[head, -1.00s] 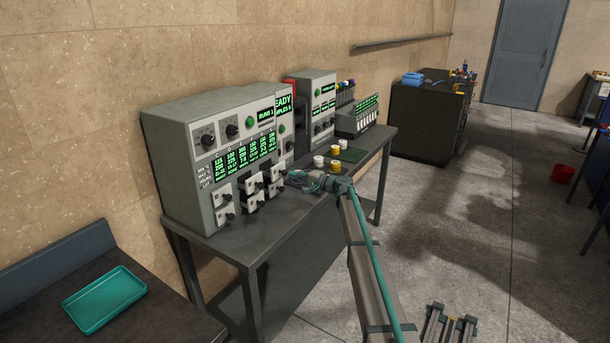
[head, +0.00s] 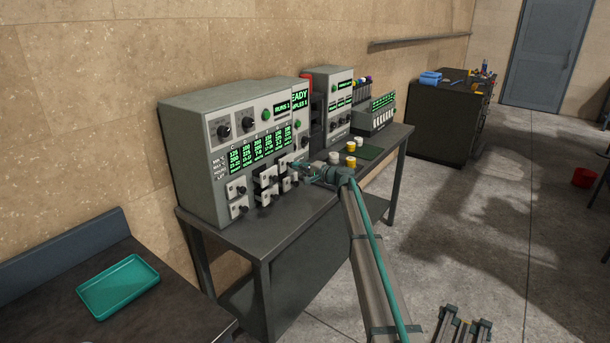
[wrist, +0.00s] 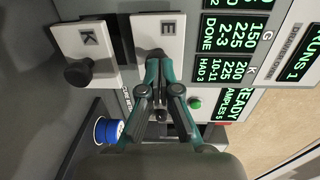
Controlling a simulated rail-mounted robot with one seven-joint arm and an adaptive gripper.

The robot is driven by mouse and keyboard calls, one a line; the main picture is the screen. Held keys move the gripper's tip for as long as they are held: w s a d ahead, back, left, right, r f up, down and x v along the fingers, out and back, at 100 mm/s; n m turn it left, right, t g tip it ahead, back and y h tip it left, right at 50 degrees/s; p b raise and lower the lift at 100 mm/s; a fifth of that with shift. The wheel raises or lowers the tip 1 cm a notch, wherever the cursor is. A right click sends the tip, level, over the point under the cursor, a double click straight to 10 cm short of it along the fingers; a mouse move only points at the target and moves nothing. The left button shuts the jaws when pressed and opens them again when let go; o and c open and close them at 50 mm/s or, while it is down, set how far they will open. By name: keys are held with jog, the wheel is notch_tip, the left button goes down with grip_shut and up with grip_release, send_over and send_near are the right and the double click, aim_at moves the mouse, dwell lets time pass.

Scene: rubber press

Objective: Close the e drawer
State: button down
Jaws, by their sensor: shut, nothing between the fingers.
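The E drawer (wrist: 159,38) has a white front lettered E and fills the top middle of the wrist view. My gripper (wrist: 158,58) is shut and empty, with its fingertips over the lower part of that front. The fingers hide the area where a knob would show, and I cannot tell whether they touch the drawer. In the head view my gripper (head: 299,166) is at the right end of the drawers on the grey machine (head: 187,149). How far the E drawer stands out is unclear.
The K drawer (wrist: 88,44) with its black knob is just left of E in the wrist view. A blue-and-white round item (wrist: 107,130) is lower left there. White and yellow jars (head: 350,162) stand right of my gripper. A teal tray (head: 118,286) lies on the left table.

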jog(key=b+x, duration=0.1)
jog(key=x, duration=0.1)
jog(key=shift+w+a+f, duration=0.15)
jog(key=shift+w+a, duration=0.1)
jog(key=shift+r, duration=0.3)
